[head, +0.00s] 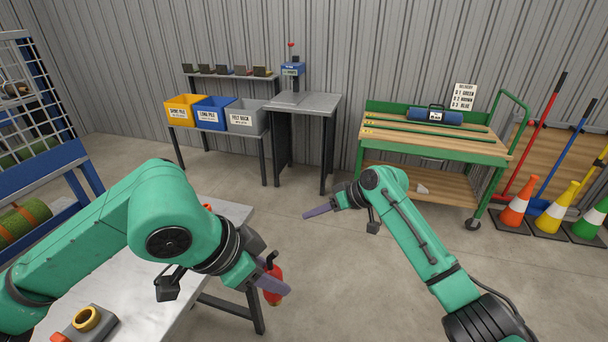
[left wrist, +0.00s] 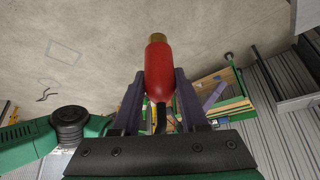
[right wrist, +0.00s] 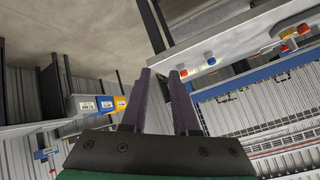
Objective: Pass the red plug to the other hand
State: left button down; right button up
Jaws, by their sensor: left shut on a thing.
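The red plug (head: 271,291) is in my left gripper (head: 280,284), off the right edge of the grey-white table. In the left wrist view the plug (left wrist: 159,78) stands between the two purple fingers, its brass-coloured end pointing away from the gripper and a dark stem toward it. My left gripper (left wrist: 158,95) is shut on it. My right gripper (head: 310,212) is farther off, up and to the right of the plug in the head view, apart from it. The right wrist view shows a clear gap between its fingers (right wrist: 161,78), with nothing held.
The worktable (head: 140,290) at lower left carries a block with a yellow ring (head: 86,318). Bins (head: 246,117), a grey stand (head: 305,104), a green-framed cart (head: 432,140) and cones (head: 516,208) stand along the wall. The floor between them is clear.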

jog(key=s+a+r+n+g, duration=0.1)
jog(key=s+a+r+n, duration=0.1)
jog(key=r, duration=0.4)
jog(key=s+a+r+n+g, duration=0.1)
jog(key=s+a+r+n, duration=0.1)
jog(key=r, duration=0.4)
pick_arm(q)
jog(key=shift+s+r, duration=0.1)
jog(key=shift+s, duration=0.1)
pick_arm(e)
notch_tip(320, 180, up, 15)
jog(key=n+g+h, duration=0.3)
jog(key=n+h, duration=0.2)
jog(key=n, duration=0.4)
send_over(269, 254)
jog(key=d, duration=0.5)
pick_arm(q)
jog(key=shift+w, duration=0.15)
pick_arm(e)
jog(key=x, duration=0.3)
jog(key=w+x, duration=0.1)
jog(key=x, duration=0.7)
jog(key=shift+w+f, duration=0.15)
jog(key=shift+f, duration=0.1)
jog(key=shift+a+f, duration=0.2)
jog(key=shift+f, duration=0.15)
grip_shut()
pick_arm(q)
jog(key=shift+c, duration=1.8)
grip_release()
